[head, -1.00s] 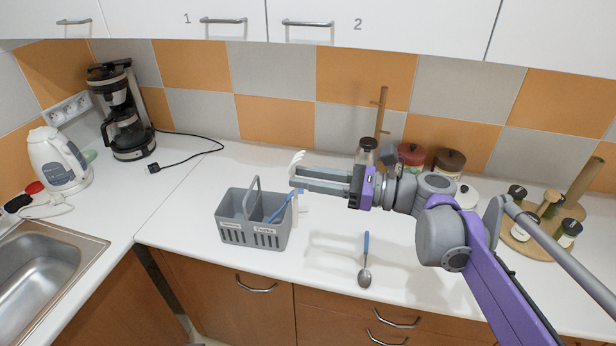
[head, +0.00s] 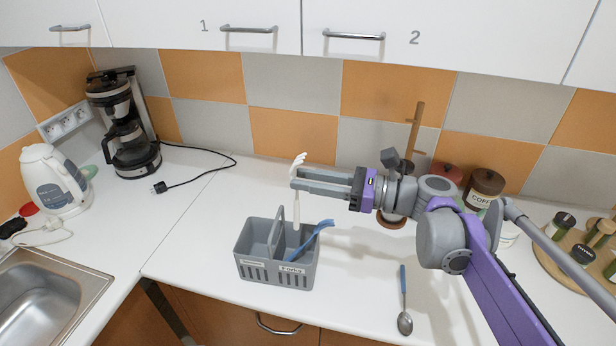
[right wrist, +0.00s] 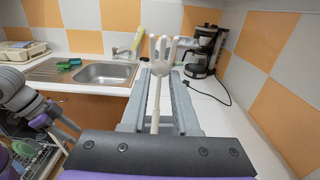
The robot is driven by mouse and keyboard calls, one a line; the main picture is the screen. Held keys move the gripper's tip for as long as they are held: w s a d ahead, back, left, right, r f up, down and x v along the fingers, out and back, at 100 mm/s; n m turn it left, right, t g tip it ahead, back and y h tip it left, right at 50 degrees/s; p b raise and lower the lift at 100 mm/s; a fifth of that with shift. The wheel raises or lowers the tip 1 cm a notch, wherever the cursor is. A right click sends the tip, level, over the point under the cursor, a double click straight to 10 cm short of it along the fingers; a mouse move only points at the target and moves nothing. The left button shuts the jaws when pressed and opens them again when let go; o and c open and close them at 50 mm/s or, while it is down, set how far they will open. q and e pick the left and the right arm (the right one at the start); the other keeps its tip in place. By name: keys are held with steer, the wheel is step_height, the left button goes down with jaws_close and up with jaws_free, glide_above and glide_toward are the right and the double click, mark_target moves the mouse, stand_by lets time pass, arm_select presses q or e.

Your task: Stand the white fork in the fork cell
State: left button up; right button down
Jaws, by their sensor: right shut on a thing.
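The white fork (head: 298,160) is held upright, tines up, in my right gripper (head: 308,179), which is shut on it. In the right wrist view the fork (right wrist: 162,55) stands between the fingers, its handle running down toward the palm. In the head view its handle hangs down over the right, rear part of the grey caddy (head: 252,272). The right cell bears a label reading "Forks" (head: 292,269). A blue utensil (head: 322,227) leans in that cell. My left gripper is not in view.
A blue-handled spoon (head: 404,318) lies on the counter right of the caddy. A coffee maker (head: 126,130), kettle (head: 55,180) and sink (head: 45,295) are at left. Jars (head: 484,187) and a spice tray (head: 560,262) stand at right. Counter left of the caddy is clear.

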arm_select(q)
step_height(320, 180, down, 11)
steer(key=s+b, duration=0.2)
steer(key=b, duration=0.7)
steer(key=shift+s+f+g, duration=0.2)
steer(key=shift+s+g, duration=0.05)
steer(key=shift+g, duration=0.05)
arm_select(e)
step_height(320, 180, down, 16)
steer(key=shift+r, duration=0.15)
steer(key=c, duration=0.6)
jaws_free()
arm_select(q)
steer(key=shift+b, duration=0.3)
arm_select(e)
steer(key=v, duration=1)
steer(key=shift+s+d, duration=0.15)
steer(key=shift+d, duration=0.2)
